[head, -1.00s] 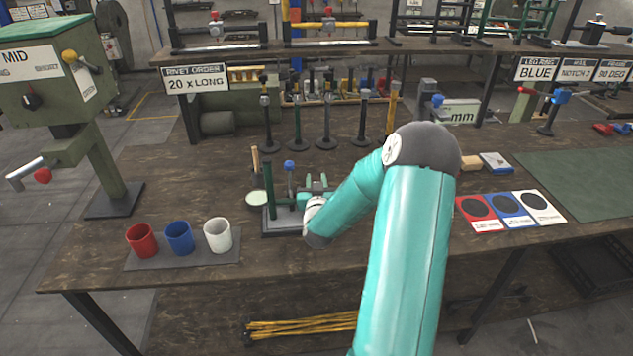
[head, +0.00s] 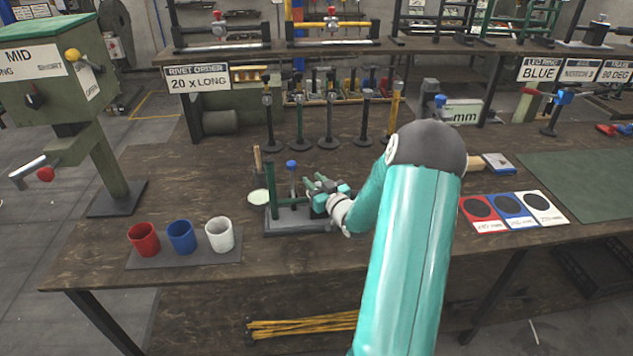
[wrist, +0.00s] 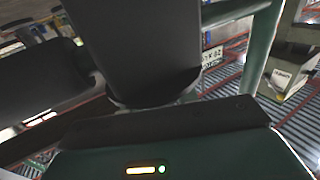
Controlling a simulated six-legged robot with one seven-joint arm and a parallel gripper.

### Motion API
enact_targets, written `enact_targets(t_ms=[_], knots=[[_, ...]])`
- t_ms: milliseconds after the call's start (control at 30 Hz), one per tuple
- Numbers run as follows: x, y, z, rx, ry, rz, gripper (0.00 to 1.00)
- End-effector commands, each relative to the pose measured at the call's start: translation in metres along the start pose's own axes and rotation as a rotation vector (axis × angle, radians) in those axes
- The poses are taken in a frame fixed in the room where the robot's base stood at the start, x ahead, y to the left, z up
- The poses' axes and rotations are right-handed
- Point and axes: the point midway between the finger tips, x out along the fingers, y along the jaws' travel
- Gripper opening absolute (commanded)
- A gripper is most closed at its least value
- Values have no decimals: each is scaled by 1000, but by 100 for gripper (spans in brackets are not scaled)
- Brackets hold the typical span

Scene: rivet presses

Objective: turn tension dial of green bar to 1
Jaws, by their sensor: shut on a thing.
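The green bar's fixture stands on a grey base (head: 275,224) near the front of the bench. Its upright green post (head: 271,188) is at the left, beside a blue-topped post (head: 292,166). My gripper (head: 318,188) reaches in from the right at the fixture and is shut on the tension dial, which the jaws mostly hide. The dial's number cannot be read. In the wrist view a dark jaw (wrist: 145,45) fills the middle, with a round-edged part below it. A green upright (wrist: 262,45) shows to the right.
Red (head: 143,239), blue (head: 181,236) and white (head: 219,233) cups stand on a mat left of the fixture. Several upright stands are behind. Red, blue and white cards (head: 541,207) lie at right.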

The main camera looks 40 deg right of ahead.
Motion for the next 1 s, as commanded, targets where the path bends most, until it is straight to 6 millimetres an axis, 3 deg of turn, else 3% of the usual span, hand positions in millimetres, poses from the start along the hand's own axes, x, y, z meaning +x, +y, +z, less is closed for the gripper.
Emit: enact_targets(t_ms=[600, 1000], knots=[[-2, -11, 0, -3, 1, -579, 7], [-6, -16, 0, -2, 2, -826, 7]])
